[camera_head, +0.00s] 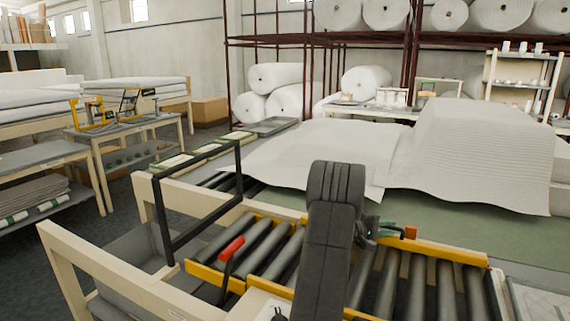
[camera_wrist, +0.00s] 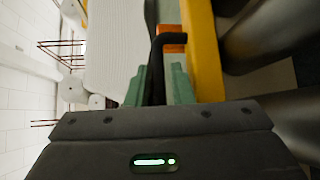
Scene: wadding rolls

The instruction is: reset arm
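My gripper (camera_head: 390,229) is over the right part of the roller conveyor, close to its yellow rail (camera_head: 440,248). In the wrist view its two green fingers (camera_wrist: 159,85) stand apart, pointing away from the camera. A black bent bar (camera_wrist: 157,65) shows between them, its top turning right in front of an orange block (camera_wrist: 172,38). I cannot tell whether the fingers press on the bar or stand around it. My dark arm hides part of the conveyor in the head view.
A red-handled lever (camera_head: 232,249) and a black frame (camera_head: 199,196) stand at the conveyor's left part. White wadding sheets (camera_head: 330,152) and a tall wadding stack (camera_head: 480,150) lie on the green table (camera_head: 430,212) behind. A side table (camera_head: 120,127) stands at left, with dark floor before it.

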